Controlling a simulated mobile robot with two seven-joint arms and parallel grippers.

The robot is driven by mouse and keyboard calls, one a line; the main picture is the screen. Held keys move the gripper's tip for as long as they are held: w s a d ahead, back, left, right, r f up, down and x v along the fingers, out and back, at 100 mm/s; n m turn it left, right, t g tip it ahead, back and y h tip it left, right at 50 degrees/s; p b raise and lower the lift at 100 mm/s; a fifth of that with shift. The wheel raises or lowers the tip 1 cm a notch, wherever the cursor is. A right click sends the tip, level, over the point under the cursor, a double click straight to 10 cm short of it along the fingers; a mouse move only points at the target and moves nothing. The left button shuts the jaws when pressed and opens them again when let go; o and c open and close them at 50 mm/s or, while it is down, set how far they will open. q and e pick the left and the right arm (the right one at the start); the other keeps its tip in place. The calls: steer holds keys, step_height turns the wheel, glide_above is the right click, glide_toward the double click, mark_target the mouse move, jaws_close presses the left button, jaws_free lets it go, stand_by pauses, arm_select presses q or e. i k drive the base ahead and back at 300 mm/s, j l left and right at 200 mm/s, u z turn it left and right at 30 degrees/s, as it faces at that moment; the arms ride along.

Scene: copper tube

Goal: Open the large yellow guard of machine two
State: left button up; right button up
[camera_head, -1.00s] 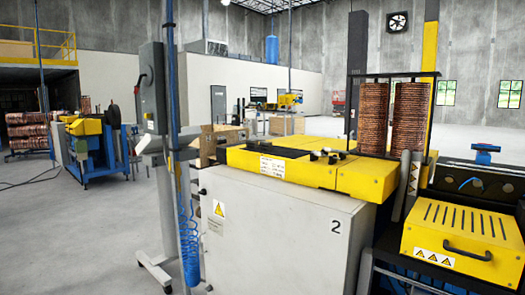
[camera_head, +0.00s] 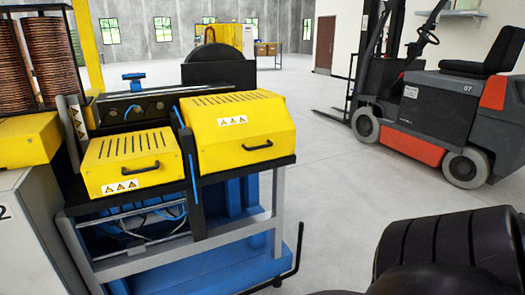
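The large yellow guard (camera_head: 245,135) is left of the middle in the head view. It is down over the machine, with slots on top, a warning label and a black handle (camera_head: 258,146) on its sloped front. A smaller yellow guard (camera_head: 130,170) sits to its left, also down, with its own black handle (camera_head: 137,169). Both belong to a machine on a grey and blue frame (camera_head: 250,228). Neither of my grippers is in view. A dark rounded part at the bottom right looks like my own arm.
A grey cabinet (camera_head: 24,240) stands at the left, with copper coils (camera_head: 52,48) above it. A blue bar (camera_head: 225,275) and black rail run low along the machine's front. A red and grey forklift (camera_head: 470,100) stands at the right. Clear floor (camera_head: 330,165) lies between.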

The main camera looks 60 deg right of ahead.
mark_target(231, 131)
steer(key=z, duration=1.75)
